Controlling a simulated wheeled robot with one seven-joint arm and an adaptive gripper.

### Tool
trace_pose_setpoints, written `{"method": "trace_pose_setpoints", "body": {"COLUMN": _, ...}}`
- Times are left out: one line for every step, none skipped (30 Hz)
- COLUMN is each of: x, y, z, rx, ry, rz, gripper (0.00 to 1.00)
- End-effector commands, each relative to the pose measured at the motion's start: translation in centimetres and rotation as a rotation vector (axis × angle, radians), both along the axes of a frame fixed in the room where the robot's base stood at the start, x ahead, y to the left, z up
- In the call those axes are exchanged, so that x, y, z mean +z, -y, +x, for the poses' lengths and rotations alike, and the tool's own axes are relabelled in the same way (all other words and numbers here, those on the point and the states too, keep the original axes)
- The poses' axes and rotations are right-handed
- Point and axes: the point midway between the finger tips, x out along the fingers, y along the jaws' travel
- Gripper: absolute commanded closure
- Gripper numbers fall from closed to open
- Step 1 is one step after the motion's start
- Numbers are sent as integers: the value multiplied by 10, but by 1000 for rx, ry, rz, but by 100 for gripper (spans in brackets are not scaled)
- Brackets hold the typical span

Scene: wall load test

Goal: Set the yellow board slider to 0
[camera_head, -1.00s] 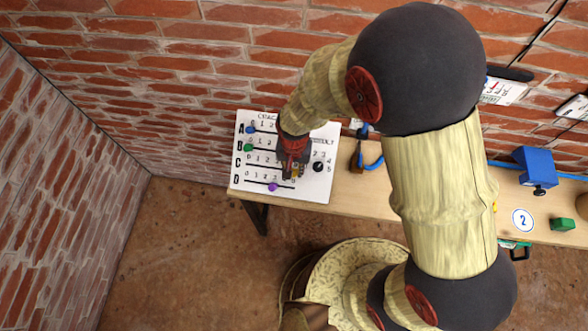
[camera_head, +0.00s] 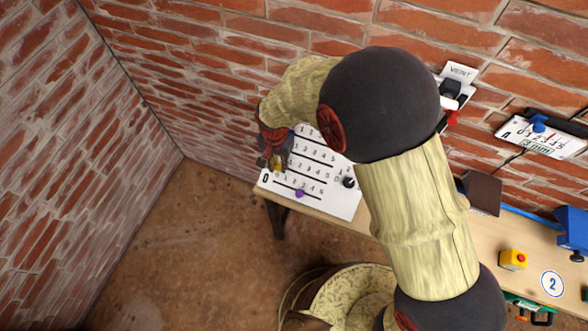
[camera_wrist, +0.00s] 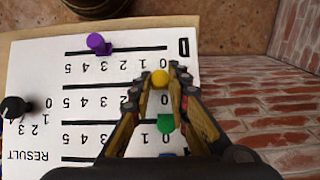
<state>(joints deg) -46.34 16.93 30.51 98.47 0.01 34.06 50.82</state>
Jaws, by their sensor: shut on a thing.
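The white slider board (camera_head: 345,205) has several numbered rows; it fills much of the wrist view (camera_wrist: 30,60), upside down. The round yellow slider (camera_wrist: 160,78) sits at the right end of its slot there, close to the 0 printed below it. My gripper (camera_wrist: 160,86) is shut on the yellow slider, with a finger on each side of it. In the head view my gripper (camera_head: 274,163) is at the board's left part and hides the row letters and the yellow slider.
The purple slider (camera_wrist: 98,44) is around 3 on row D. The green slider (camera_wrist: 165,123) lies just behind the fingers, near its row's 0 end. A black RESULT knob (camera_wrist: 14,107) is at the board's other side. A brick wall (camera_wrist: 265,100) stands close by.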

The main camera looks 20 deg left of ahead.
Motion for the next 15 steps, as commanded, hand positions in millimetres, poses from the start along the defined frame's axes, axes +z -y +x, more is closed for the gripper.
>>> {"method": "trace_pose_setpoints", "body": {"x": 0, "y": -5, "z": 1, "rx": 1, "ry": 1, "rz": 0, "gripper": 100}}
{"method": "trace_pose_setpoints", "body": {"x": 0, "y": -7, "z": 1, "rx": 1, "ry": 0, "rz": 0, "gripper": 100}}
{"method": "trace_pose_setpoints", "body": {"x": 0, "y": -9, "z": 1, "rx": 1, "ry": 0, "rz": 0, "gripper": 100}}
{"method": "trace_pose_setpoints", "body": {"x": 0, "y": -10, "z": 1, "rx": 1, "ry": 0, "rz": 0, "gripper": 100}}
{"method": "trace_pose_setpoints", "body": {"x": 0, "y": -11, "z": 1, "rx": 1, "ry": 0, "rz": 0, "gripper": 100}}
{"method": "trace_pose_setpoints", "body": {"x": 0, "y": -11, "z": 1, "rx": 1, "ry": 0, "rz": 0, "gripper": 100}}
{"method": "trace_pose_setpoints", "body": {"x": 0, "y": -12, "z": 1, "rx": 0, "ry": 0, "rz": 0, "gripper": 100}}
{"method": "trace_pose_setpoints", "body": {"x": 0, "y": -12, "z": 1, "rx": 0, "ry": 0, "rz": 1, "gripper": 100}}
{"method": "trace_pose_setpoints", "body": {"x": 0, "y": -12, "z": 1, "rx": 0, "ry": 1, "rz": 1, "gripper": 100}}
{"method": "trace_pose_setpoints", "body": {"x": 0, "y": -12, "z": 1, "rx": 0, "ry": 1, "rz": 2, "gripper": 100}}
{"method": "trace_pose_setpoints", "body": {"x": 0, "y": -12, "z": 1, "rx": 0, "ry": 1, "rz": 2, "gripper": 100}}
{"method": "trace_pose_setpoints", "body": {"x": 0, "y": -12, "z": 1, "rx": 0, "ry": 1, "rz": 2, "gripper": 100}}
{"method": "trace_pose_setpoints", "body": {"x": 0, "y": -12, "z": 1, "rx": 0, "ry": 1, "rz": 3, "gripper": 100}}
{"method": "trace_pose_setpoints", "body": {"x": 0, "y": -13, "z": 1, "rx": 0, "ry": 2, "rz": 3, "gripper": 100}}
{"method": "trace_pose_setpoints", "body": {"x": 0, "y": -13, "z": 2, "rx": 0, "ry": 2, "rz": 4, "gripper": 82}}
